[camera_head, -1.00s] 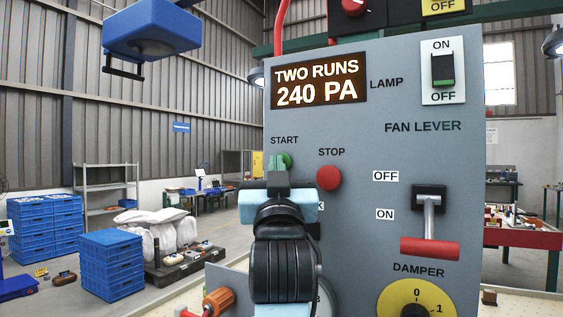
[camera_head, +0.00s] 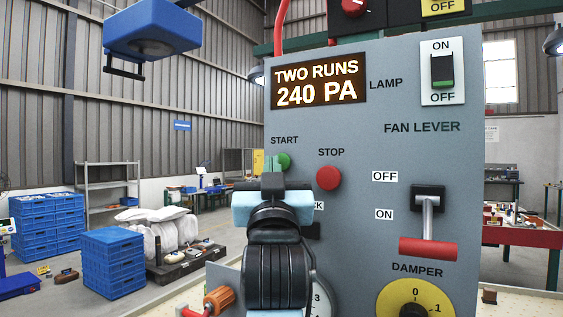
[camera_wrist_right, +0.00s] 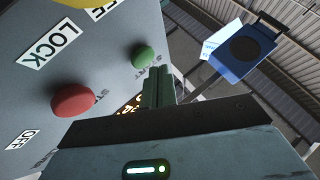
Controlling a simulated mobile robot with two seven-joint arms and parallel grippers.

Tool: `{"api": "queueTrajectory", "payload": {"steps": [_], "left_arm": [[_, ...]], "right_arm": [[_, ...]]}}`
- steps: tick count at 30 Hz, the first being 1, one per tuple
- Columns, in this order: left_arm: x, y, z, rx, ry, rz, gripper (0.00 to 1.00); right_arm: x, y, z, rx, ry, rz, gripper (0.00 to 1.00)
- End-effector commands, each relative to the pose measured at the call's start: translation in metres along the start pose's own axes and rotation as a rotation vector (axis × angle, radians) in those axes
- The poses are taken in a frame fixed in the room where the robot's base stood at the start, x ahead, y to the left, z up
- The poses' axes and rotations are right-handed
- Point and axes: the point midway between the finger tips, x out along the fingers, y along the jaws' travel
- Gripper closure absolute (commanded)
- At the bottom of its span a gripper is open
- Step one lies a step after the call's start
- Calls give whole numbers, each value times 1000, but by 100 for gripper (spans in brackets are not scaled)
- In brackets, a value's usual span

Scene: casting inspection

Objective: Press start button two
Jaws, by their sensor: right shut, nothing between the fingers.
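The green start button (camera_head: 283,161) is on the grey panel (camera_head: 345,135), under the word START. It also shows in the right wrist view (camera_wrist_right: 144,56). My right gripper (camera_head: 269,164) is shut and empty, with its fingertips just left of and below the button in the head view. In the right wrist view its closed fingers (camera_wrist_right: 157,85) end just beside the button, and a small gap shows between them. The lit display (camera_head: 318,81) reads TWO RUNS, 240 PA. My left gripper is not in view.
The red stop button (camera_head: 328,178) sits close to the right of the gripper. A fan lever with a red handle (camera_head: 429,249), a lamp switch (camera_head: 442,72) and a yellow damper dial (camera_head: 416,302) are further right. Part of the LOCK label is hidden by my arm.

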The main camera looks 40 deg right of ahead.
Motion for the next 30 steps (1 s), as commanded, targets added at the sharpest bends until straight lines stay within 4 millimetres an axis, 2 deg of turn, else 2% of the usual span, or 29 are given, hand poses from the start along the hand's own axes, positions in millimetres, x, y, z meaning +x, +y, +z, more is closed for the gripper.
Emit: {"api": "queueTrajectory", "payload": {"steps": [7, 21, 30], "left_arm": [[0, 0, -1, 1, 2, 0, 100], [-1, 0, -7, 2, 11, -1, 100], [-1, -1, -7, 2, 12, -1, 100]], "right_arm": [[-4, -3, -3, 0, 0, 0, 100], [-31, -23, -23, 1, 0, -1, 100], [-35, -25, -25, -1, 0, 0, 100]]}}
